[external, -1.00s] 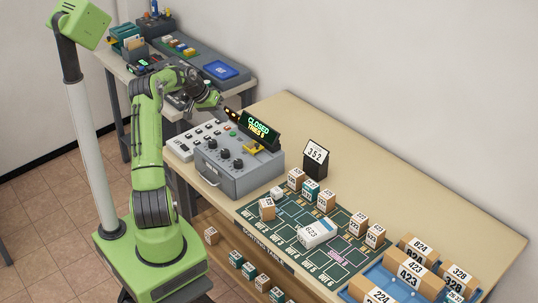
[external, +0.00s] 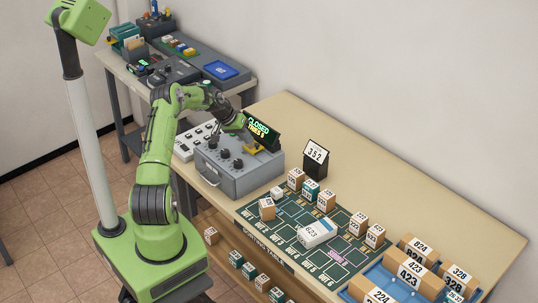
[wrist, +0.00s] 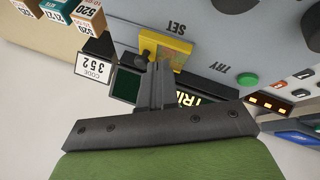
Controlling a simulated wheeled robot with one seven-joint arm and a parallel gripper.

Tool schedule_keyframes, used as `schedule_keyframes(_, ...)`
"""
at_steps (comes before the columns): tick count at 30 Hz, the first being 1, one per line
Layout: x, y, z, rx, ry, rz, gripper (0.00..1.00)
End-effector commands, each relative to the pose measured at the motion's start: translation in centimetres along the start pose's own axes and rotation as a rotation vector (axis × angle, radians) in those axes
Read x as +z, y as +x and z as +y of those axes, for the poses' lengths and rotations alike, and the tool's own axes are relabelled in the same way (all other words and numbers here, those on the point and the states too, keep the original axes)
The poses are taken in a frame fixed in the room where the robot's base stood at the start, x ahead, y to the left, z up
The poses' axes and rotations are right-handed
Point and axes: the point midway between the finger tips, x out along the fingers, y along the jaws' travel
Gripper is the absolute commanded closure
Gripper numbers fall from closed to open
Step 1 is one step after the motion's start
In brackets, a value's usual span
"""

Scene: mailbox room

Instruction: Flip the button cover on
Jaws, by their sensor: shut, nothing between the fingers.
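The grey control box (external: 238,172) stands on the table with dark knobs on top. A yellow piece (external: 257,147), which looks like the button cover, sits on the box below the sign. In the wrist view the yellow piece (wrist: 180,57) is beside the word SET, with a black knob at its left end. My gripper (wrist: 157,68) is shut and empty, its fingertips very close to the yellow piece; I cannot tell whether they touch. In the external view my gripper (external: 238,122) is over the box's back part, its fingertips hidden.
The sign (external: 262,132) reads CLOSED, TRIES 5, right beside my gripper. A green button (wrist: 247,79) is near the word TRY. A 352 code stand (external: 315,158) is right of the box. Small parcels stand on the green mat (external: 282,225). A blue tray (external: 408,291) holds boxes.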

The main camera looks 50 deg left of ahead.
Motion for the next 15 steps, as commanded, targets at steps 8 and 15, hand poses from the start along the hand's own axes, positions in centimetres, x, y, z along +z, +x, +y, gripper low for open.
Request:
schedule_keyframes(8,0.1,0.5,0.6,0.0,-0.001,0.0,1.0)
schedule_keyframes(15,0.7,0.9,1.7,0.0,0.005,-0.001,1.0)
